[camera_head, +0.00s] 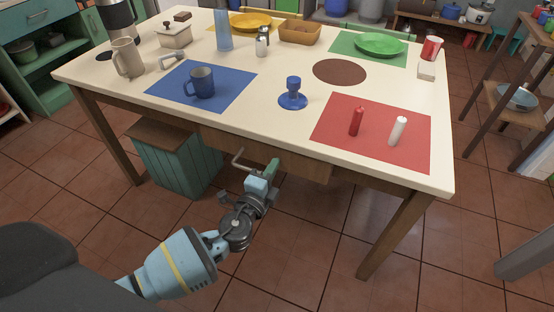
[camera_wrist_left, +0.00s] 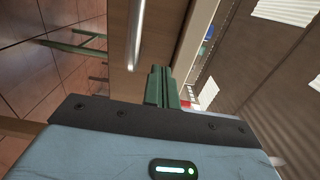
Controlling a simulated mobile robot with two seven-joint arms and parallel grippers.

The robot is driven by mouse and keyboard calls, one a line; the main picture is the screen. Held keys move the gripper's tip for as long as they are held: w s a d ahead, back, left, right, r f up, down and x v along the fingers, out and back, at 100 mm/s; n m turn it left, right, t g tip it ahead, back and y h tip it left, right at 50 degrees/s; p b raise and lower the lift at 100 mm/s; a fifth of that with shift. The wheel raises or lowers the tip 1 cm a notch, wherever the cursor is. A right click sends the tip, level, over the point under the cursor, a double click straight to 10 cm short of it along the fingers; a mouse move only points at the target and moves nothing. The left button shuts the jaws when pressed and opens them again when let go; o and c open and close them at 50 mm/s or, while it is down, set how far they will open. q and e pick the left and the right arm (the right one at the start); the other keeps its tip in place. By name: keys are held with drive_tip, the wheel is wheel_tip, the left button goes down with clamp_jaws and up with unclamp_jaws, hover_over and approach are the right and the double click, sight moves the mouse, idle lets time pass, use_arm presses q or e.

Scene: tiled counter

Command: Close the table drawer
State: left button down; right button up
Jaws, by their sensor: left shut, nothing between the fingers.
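The table drawer has a brown wooden front (camera_head: 305,168) under the near edge of the cream table (camera_head: 270,122). How far it stands out from the table is hard to tell. Its grey metal bar handle (camera_head: 237,158) also shows in the left wrist view (camera_wrist_left: 136,35). My left gripper (camera_head: 273,165) is at the drawer front, to the right of the handle. In the left wrist view its green fingers (camera_wrist_left: 161,84) are together and empty, pointing at the drawer front (camera_wrist_left: 160,50). I cannot tell whether they touch it. My right gripper is out of view.
A teal wooden box (camera_head: 175,155) stands under the table at the left. A table leg (camera_head: 395,235) is at the near right. Mugs, plates, a blue goblet (camera_head: 293,93) and shakers stand on the tabletop. The tiled floor before the drawer is clear.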

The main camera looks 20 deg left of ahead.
sight(281, 153)
use_arm(q)
drive_tip(key=shift+w+d, duration=0.1)
drive_tip(key=shift+w, duration=1.4)
drive_tip(key=w+b, duration=0.2)
drive_tip(key=w, duration=0.2)
drive_tip(key=shift+f, duration=0.15)
drive_tip(key=shift+w, duration=0.2)
drive_tip(key=shift+r, duration=0.4)
